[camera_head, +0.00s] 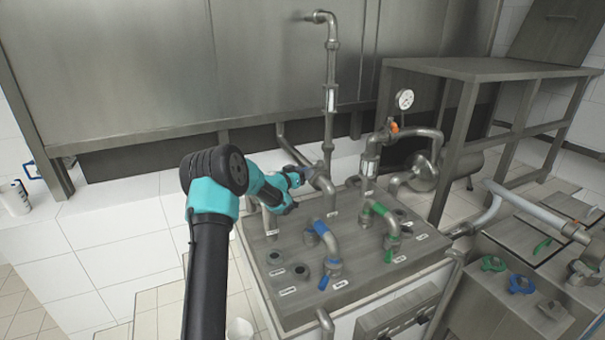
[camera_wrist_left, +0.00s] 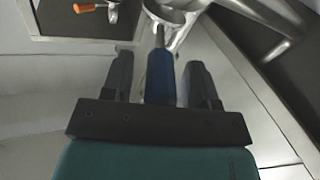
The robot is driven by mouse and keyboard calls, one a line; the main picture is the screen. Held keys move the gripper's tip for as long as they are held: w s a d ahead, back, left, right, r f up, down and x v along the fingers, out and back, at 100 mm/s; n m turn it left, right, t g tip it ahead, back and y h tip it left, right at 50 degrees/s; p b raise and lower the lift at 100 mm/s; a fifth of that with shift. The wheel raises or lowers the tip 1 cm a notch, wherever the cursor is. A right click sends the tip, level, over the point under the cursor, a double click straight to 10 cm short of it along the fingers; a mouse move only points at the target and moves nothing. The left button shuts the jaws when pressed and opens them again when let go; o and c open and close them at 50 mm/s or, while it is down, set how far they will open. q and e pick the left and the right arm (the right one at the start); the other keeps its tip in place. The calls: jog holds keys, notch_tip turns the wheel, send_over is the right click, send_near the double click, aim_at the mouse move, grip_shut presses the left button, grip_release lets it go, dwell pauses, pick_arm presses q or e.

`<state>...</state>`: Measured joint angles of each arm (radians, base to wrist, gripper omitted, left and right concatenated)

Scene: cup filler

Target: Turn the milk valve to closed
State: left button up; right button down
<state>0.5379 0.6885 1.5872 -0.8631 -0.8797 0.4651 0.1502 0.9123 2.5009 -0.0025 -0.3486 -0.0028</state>
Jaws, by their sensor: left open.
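A blue valve handle (camera_wrist_left: 160,75) on a metal pipe shows in the left wrist view; labels are too small to read, so I cannot confirm that it is the milk valve. My left gripper (camera_head: 303,176) is at the pipe left of the tall vertical pipe in the head view, and it mostly hides the valve there. Its two dark fingers stand on either side of the blue handle with gaps visible, so it is open around the handle and not clamped on it. My right gripper is out of view.
An orange handle (camera_head: 394,127) sits on the pipe below the gauge (camera_head: 404,99). Pipe bends with blue (camera_head: 320,227) and green ends (camera_head: 379,209) stand on the steel panel (camera_head: 375,285). The tall pipe (camera_head: 330,95) rises close to my gripper. A steel bench (camera_head: 480,68) stands behind right.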

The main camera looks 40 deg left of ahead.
pick_arm(q)
jog(key=shift+s, duration=0.15)
jog(key=s, duration=0.5)
jog(key=s+a, duration=0.1)
jog(key=s, duration=1.1)
jog(key=shift+a, duration=0.3)
